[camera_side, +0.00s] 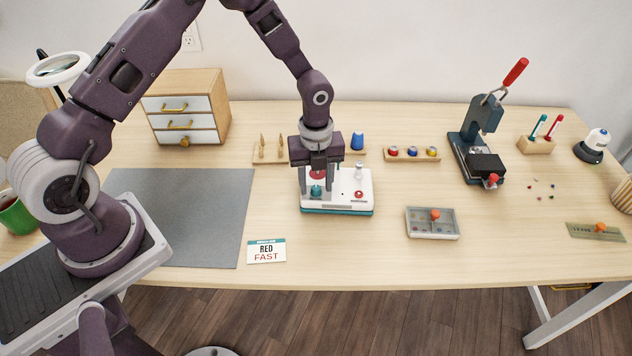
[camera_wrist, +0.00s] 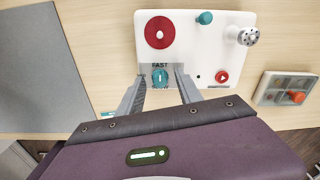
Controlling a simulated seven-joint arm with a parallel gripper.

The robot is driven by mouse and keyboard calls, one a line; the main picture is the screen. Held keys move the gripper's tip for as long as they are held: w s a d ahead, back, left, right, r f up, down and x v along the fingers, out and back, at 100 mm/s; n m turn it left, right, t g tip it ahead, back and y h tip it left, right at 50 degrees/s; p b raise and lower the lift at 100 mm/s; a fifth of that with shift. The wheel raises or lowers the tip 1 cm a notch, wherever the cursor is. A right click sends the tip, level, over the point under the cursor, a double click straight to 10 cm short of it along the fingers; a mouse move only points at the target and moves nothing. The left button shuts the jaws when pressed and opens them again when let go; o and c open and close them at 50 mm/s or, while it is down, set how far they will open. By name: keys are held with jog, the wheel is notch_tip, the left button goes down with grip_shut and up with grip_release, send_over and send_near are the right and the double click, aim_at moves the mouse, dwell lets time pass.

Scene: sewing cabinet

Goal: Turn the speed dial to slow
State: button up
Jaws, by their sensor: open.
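The speed dial is a teal knob (camera_wrist: 160,77) on the white machine (camera_side: 345,190), with a "FAST" label beside it in the wrist view. Lettering on its other side is partly hidden and too small to read. In the side view the teal dial (camera_side: 316,191) shows between my fingers. My gripper (camera_wrist: 160,80) is open, with one finger on each side of the dial. I cannot tell whether the fingers touch it. My gripper also shows in the side view (camera_side: 317,190), pointing down over the machine's left front.
The machine also carries a red disc (camera_wrist: 159,32), a small teal knob (camera_wrist: 205,18), a metal post (camera_wrist: 247,36) and a red button (camera_wrist: 222,76). A card (camera_side: 266,251) reading "RED FAST" lies in front. A clear-lidded box (camera_side: 433,224) is at right, a grey mat (camera_side: 190,215) at left.

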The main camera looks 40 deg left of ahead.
jog(key=shift+f, duration=0.1)
jog(key=shift+c, duration=0.4)
grip_shut()
